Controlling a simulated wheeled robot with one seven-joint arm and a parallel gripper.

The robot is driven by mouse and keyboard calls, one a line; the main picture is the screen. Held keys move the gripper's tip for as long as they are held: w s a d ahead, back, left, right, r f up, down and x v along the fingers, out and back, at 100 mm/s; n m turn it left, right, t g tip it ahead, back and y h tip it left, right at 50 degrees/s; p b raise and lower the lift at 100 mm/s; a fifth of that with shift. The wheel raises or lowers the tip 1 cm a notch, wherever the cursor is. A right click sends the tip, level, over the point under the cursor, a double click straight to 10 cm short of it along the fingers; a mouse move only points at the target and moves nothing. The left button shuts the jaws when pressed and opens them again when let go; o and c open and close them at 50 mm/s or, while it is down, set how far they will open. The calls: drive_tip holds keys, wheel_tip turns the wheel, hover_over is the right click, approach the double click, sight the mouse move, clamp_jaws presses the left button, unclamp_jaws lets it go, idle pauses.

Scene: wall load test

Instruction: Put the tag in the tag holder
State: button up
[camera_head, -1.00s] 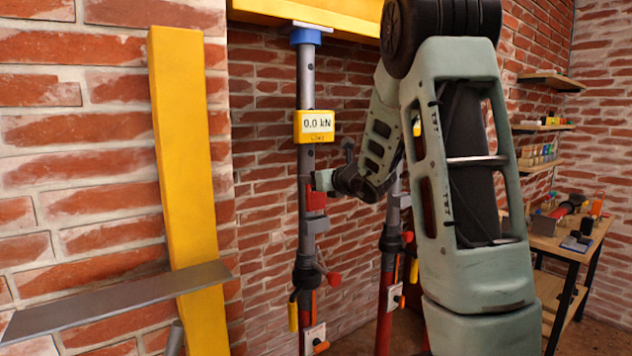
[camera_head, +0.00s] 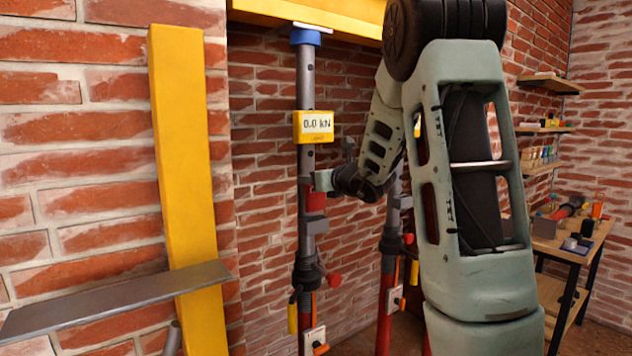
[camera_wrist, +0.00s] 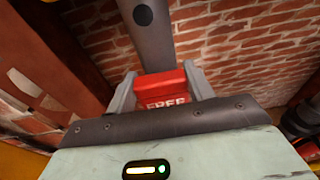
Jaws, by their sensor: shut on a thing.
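The red tag (camera_head: 317,201), marked "FREE", is held between the two fingers of my gripper (camera_wrist: 160,88); it also shows in the wrist view (camera_wrist: 166,84). In the head view my gripper (camera_head: 322,181) is beside the grey post (camera_head: 306,165), at the tag's upper end. A small grey piece on the post, which looks like the tag holder (camera_head: 317,225), is directly below the tag. The tag's lower edge appears to meet it, but I cannot tell whether the tag is inside. The holder is not clearly visible in the wrist view.
A yellow load display (camera_head: 315,126) reading 0.0 kN is on the post above my gripper. A second post (camera_head: 388,270) stands to the right, partly behind my arm. A metal shelf (camera_head: 120,297) juts out at the lower left. A workbench (camera_head: 565,240) stands at the right.

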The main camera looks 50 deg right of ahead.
sight(317, 194)
drive_tip(key=shift+f+b, duration=2.25)
drive_tip(key=shift+b, duration=1.1)
idle(0.5)
drive_tip(key=o, duration=1.5)
drive_tip(key=shift+o, duration=0.2)
drive_tip(key=shift+r, duration=0.1)
drive_tip(key=shift+r+p, duration=2.25)
drive_tip(key=shift+r, duration=1.7)
